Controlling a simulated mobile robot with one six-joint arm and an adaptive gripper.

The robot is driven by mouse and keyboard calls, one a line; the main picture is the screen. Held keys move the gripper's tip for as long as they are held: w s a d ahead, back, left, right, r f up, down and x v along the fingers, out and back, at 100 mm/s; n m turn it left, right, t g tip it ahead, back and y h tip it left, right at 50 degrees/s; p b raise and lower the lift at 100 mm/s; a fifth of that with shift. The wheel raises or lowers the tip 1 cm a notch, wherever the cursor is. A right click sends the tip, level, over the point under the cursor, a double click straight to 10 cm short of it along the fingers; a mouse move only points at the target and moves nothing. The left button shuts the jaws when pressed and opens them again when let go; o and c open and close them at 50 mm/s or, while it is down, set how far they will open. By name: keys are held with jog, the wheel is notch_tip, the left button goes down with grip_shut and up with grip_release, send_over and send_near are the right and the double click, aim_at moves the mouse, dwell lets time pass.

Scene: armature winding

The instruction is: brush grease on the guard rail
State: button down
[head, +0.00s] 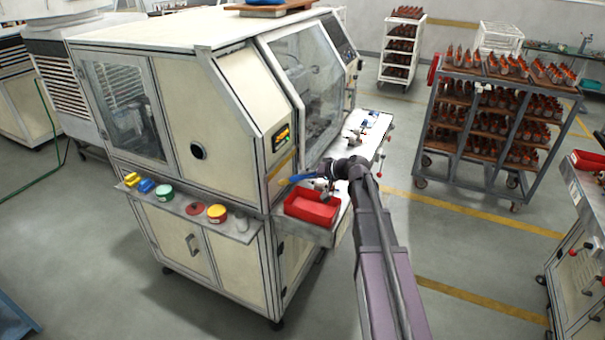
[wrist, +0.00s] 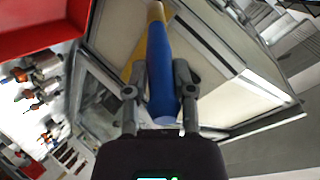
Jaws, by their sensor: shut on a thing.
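My gripper (head: 325,178) is shut on a blue-handled brush (head: 302,177) in front of the cream machine's corner. In the wrist view, my gripper's two fingers (wrist: 161,82) clasp the blue handle (wrist: 165,55) from both sides, and its pale brownish tip (wrist: 155,10) points away from me. A yellow strip (head: 281,166) on the machine's edge, which looks like the guard rail, is close to the brush tip. The yellow strip also shows behind the handle in the wrist view (wrist: 136,60), partly hidden. I cannot tell whether tip and rail touch, nor see any grease.
A red tray (head: 312,208) sits just below my gripper; it also shows at the wrist view's upper left (wrist: 45,25). A side shelf (head: 180,208) holds several coloured tins. A cart of parts (head: 500,95) stands at the right. The floor between is clear.

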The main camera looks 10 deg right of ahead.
jog(key=shift+s+d, duration=0.45)
jog(key=shift+d, duration=0.2)
